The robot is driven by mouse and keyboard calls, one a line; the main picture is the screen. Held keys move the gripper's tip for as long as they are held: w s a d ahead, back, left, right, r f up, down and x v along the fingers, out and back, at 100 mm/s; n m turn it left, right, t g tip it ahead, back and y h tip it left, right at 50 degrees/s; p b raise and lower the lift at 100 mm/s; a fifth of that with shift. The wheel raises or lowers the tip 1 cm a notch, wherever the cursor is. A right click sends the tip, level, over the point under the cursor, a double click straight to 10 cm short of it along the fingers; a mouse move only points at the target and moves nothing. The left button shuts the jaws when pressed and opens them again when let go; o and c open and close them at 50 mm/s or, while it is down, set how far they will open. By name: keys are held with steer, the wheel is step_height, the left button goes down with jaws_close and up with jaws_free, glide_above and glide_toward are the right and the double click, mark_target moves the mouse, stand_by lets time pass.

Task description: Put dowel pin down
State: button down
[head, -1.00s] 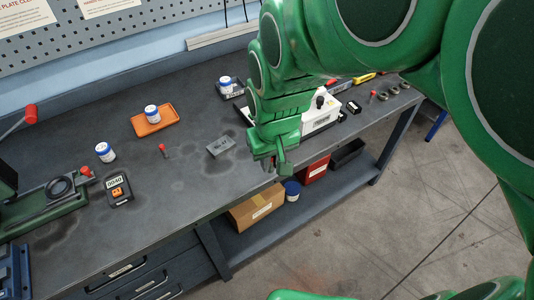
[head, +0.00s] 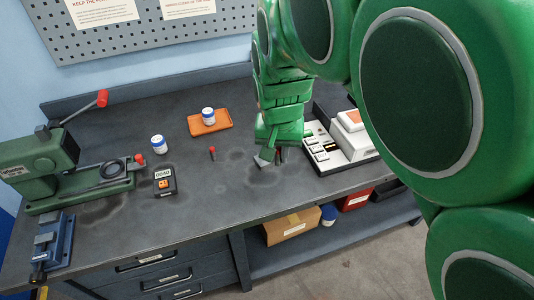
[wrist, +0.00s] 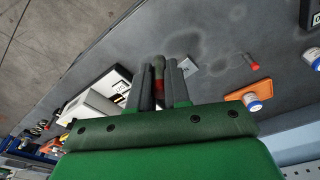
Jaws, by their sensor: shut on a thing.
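My gripper (head: 279,154) points down over the bench, close to the grey block (head: 264,158), and partly hides that block. In the wrist view the fingers (wrist: 158,90) are shut around a slim dark pin with a red part (wrist: 158,84), which I take to be the dowel pin. In the head view the held pin is mostly hidden by the fingers. I cannot tell whether its tip touches the bench. The grey block also shows just beyond the fingers in the wrist view (wrist: 188,67).
An orange tray (head: 225,120) carries a white-and-blue jar (head: 208,114); another jar (head: 158,144) stands further left. A black meter (head: 165,182) and green press (head: 40,165) are left. A white instrument (head: 345,148) stands close right.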

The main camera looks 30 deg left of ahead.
steer(key=w+a+f, duration=0.2)
steer(key=w, duration=0.1)
steer(key=w+a+f, duration=0.5)
steer(key=w+f, duration=0.1)
steer(key=shift+a, duration=0.3)
steer(key=shift+w+a+f, duration=0.45)
steer(key=shift+w+f, duration=0.15)
steer(key=shift+f, duration=1.75)
steer(key=c, duration=1.1)
jaws_free()
steer(key=shift+f, duration=0.1)
